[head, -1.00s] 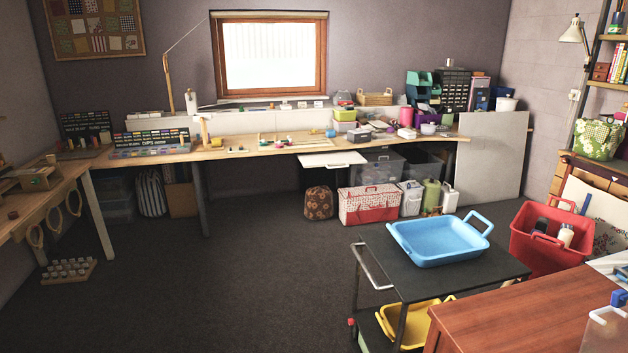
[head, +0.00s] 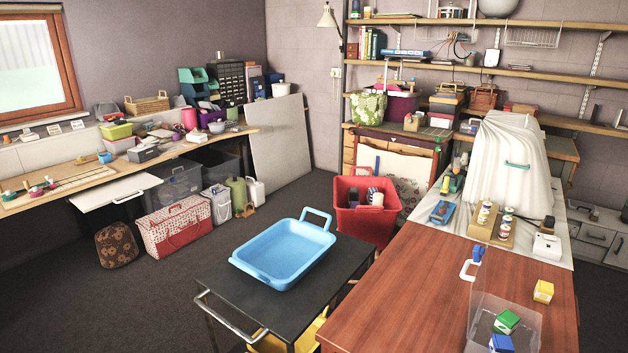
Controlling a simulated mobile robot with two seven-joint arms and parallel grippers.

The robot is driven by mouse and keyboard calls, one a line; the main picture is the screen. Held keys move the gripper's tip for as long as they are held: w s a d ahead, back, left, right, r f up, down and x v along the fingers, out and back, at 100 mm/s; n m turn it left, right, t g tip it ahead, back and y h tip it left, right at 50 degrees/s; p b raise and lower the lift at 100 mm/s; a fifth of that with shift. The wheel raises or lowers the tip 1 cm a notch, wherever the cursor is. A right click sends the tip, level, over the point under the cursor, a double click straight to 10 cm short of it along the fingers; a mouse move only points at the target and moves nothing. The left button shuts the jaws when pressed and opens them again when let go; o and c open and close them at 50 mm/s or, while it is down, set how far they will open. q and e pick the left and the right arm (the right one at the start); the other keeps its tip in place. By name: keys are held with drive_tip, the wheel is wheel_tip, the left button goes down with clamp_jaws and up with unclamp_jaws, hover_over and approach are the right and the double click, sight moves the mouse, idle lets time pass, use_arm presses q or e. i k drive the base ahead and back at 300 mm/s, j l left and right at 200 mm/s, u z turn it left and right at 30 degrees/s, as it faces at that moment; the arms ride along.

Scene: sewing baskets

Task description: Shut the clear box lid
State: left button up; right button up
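A clear box (head: 477,337) stands on the reddish-brown wooden table at the lower right, cut off by the bottom edge of the head view. Green and blue-and-white small boxes show through its clear walls. A clear panel rises at its back; I cannot tell for sure whether this is the raised lid or a wall. A blue-and-white handle-like piece (head: 470,268) shows just behind the box. Neither of my grippers is in view.
The wooden table (head: 420,290) has bare room left of the box. A yellow box (head: 543,291) sits right of it. Jars in a wooden tray (head: 490,226) and a white-covered object (head: 505,170) stand behind. A black cart with a blue tray (head: 285,256) stands left of the table.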

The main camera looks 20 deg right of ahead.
sight(478, 287)
drive_tip(key=i+j+z, duration=0.15)
drive_tip(key=z, duration=0.3)
drive_tip(key=i+j+z, duration=0.1)
drive_tip(key=j+z, duration=0.15)
drive_tip(key=z, duration=0.2)
drive_tip(key=i+j+z, duration=0.1)
drive_tip(key=j+z, duration=0.2)
drive_tip(key=z, duration=0.15)
drive_tip(key=i+j+z, duration=0.1)
drive_tip(key=j+z, duration=0.4)
drive_tip(key=z, duration=0.25)
drive_tip(key=j+z, duration=0.8)
drive_tip(key=j, duration=0.2)
